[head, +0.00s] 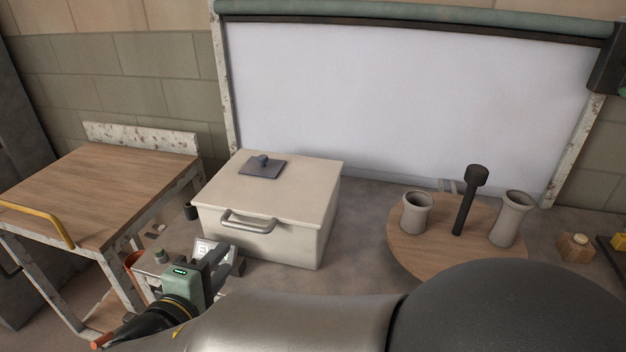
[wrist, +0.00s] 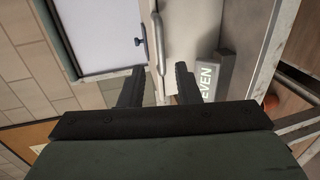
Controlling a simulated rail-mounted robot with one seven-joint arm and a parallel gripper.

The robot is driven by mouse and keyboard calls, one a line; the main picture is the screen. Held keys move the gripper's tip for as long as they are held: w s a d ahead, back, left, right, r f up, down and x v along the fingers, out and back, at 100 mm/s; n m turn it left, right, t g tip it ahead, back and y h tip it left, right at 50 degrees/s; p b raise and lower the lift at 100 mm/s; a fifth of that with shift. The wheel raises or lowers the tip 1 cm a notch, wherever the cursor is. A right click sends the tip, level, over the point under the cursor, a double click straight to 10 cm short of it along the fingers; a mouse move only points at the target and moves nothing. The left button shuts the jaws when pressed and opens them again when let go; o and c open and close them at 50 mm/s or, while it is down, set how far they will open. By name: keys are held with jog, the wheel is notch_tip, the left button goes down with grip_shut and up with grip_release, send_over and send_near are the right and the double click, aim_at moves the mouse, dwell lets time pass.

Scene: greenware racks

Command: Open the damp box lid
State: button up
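The damp box (head: 270,240) is a cream box on the grey work surface. Its lid (head: 310,180) lies flat and closed on top. A metal bar handle (head: 249,222) is on its front, near the upper edge; the handle also shows in the wrist view (wrist: 158,42). My gripper (head: 228,258) is low in front of the box's front left, apart from the handle. In the wrist view my gripper (wrist: 158,86) has its two dark fingers spread with nothing between them, and the handle lies beyond the tips, roughly in line with the gap.
A dark plate with a knob (head: 263,168) lies on the lid. A grey block lettered "EVEN" (wrist: 208,80) is close by the right finger. A round wooden board (head: 410,246) with two grey vases (head: 511,219) stands right. A wooden-topped table (head: 100,190) is left.

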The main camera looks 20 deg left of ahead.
aim_at(249, 229)
jog(key=x, duration=1.2)
jog(key=shift+w+a+p, duration=0.1)
jog(key=shift+p, duration=0.3)
grip_shut()
